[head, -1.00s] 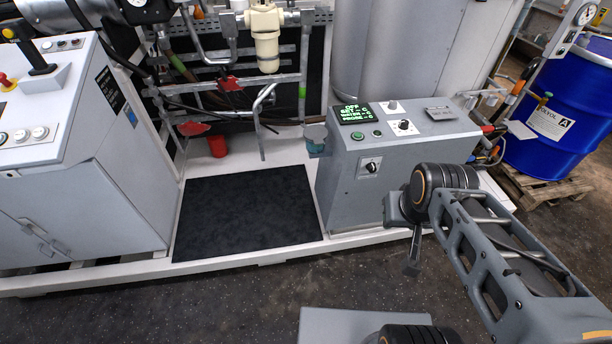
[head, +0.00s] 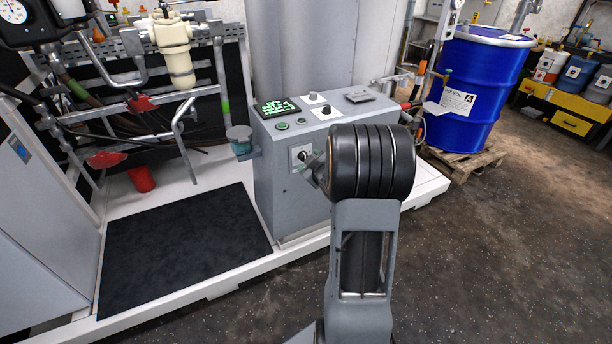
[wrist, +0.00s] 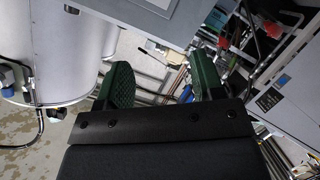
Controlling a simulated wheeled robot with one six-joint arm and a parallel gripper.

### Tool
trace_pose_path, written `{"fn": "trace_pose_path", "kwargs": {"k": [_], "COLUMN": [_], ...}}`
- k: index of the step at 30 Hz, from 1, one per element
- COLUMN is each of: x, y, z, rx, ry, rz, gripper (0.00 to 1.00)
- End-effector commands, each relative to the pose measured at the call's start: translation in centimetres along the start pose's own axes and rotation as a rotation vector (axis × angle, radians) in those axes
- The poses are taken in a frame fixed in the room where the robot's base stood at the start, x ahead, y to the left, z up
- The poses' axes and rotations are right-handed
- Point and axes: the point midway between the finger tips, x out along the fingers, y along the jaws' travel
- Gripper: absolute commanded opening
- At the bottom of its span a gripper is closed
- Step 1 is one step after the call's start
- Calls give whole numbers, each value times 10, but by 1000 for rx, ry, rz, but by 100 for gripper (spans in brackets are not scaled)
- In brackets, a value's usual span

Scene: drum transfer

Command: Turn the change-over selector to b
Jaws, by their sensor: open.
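A black rotary selector (head: 303,156) on a pale plate is on the front face of the grey control cabinet (head: 288,200) in the head view. Its lettering is too small to read, so I cannot tell which way it is set or whether it is the change-over selector. More knobs (head: 325,110) sit on the cabinet's top. My gripper is mostly hidden behind my arm in the head view, close to the cabinet front. In the wrist view my gripper (wrist: 162,72) is open, its two green fingers apart with nothing between them. A grey panel (wrist: 150,18) lies beyond the fingertips.
A teal-grey cup (head: 240,140) juts from the cabinet's left side. Pipes (head: 185,130) and a red container (head: 141,179) are further left. A black mat (head: 185,250) lies on the white platform. A blue drum (head: 480,90) stands on a pallet at right. The floor at right is open.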

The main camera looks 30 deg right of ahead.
Motion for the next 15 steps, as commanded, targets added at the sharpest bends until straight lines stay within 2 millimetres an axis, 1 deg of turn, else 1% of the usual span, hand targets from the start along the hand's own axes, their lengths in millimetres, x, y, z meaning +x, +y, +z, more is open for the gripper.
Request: {"fn": "trace_pose_path", "kwargs": {"k": [1, 3, 6, 10, 13, 15], "x": [11, 18, 22, 22, 25, 31], "y": [-6, -6, -7, -8, -9, -8], "z": [33, 56, 80, 99, 103, 102], "rx": [-12, -33, -51, -62, -65, -67], "ry": [44, 119, 206, 280, 309, 320], "rz": [12, 24, 41, 56, 62, 64], "gripper": [62, 62, 62, 62, 62, 62]}}
